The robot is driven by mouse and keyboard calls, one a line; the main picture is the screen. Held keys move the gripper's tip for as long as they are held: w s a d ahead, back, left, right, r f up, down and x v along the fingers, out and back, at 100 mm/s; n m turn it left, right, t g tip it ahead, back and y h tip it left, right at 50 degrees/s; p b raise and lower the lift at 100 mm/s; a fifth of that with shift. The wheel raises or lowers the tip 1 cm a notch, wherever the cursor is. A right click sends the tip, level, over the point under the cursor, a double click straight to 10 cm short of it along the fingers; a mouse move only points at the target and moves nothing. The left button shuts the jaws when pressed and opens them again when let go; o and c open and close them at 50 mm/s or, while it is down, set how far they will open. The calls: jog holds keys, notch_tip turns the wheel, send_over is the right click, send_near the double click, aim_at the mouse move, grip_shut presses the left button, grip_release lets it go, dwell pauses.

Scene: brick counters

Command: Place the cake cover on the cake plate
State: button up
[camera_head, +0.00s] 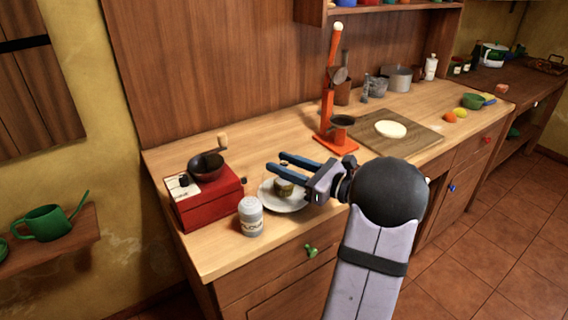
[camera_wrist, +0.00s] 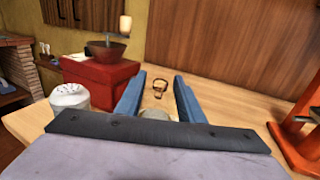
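The white plate (camera_head: 283,207), likely the cake plate, lies on the wooden counter beside the flour can. A small brownish-green item (camera_head: 284,188) sits on it, partly hidden by my gripper; I cannot tell whether it is cake or cover. My gripper (camera_head: 276,161) is above the plate, its two blue fingers apart and pointing left. In the wrist view, a small brown ring-shaped thing (camera_wrist: 160,88) shows between the open fingers, apart from both. A pale rounded edge (camera_wrist: 155,114) shows just above my gripper's body. No cake cover can be made out for sure.
A red grinder (camera_head: 208,205) and a flour can (camera_head: 251,217) stand left of the plate. An orange press (camera_head: 336,143) stands behind right, next to a cutting board (camera_head: 425,137) with a white disc. The counter between grinder and press is mostly clear.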

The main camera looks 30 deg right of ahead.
jog(key=b+v, duration=0.3)
jog(key=v, duration=0.9)
jog(key=shift+b, duration=0.3)
